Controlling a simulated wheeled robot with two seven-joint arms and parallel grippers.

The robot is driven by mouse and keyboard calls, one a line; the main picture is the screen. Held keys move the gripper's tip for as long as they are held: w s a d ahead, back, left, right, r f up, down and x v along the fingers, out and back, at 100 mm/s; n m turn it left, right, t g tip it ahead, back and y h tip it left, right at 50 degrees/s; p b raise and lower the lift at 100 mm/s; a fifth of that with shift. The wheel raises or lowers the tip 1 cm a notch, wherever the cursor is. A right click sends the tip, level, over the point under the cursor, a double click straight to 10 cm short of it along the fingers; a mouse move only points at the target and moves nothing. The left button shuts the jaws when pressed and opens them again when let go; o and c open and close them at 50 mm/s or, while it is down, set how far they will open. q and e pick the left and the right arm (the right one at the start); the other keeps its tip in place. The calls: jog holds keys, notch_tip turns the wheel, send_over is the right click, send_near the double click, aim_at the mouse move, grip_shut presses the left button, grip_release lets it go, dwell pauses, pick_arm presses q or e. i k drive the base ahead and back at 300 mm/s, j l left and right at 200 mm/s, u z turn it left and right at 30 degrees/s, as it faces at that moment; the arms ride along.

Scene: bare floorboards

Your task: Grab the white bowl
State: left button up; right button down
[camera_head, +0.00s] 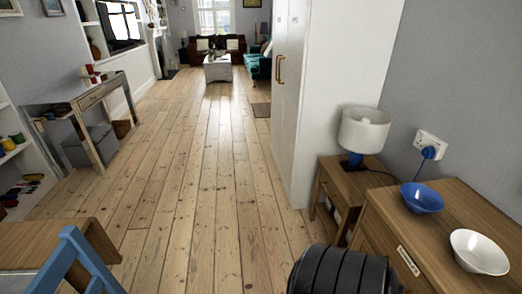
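The white bowl (479,251) stands upright on top of a wooden cabinet (453,209) at the right edge of the view. A blue bowl (422,197) stands on the same cabinet, a little farther back and to the left, apart from the white one. Neither of my grippers is in view, so I cannot see their state. Nothing touches or covers the white bowl.
A dark ribbed rounded object (344,271) fills the bottom centre, left of the cabinet. A lamp (363,134) stands on a lower side table (350,187). A wooden table (42,243) and blue chair (75,262) are lower left. Bare floor (200,190) lies open between.

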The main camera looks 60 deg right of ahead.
aim_at(475, 252)
jog(key=z, duration=0.95)
jog(key=l+z, duration=0.1)
jog(key=z, duration=0.8)
jog(key=l+z, duration=0.1)
jog(key=z, duration=1.75)
jog(key=i, duration=0.05)
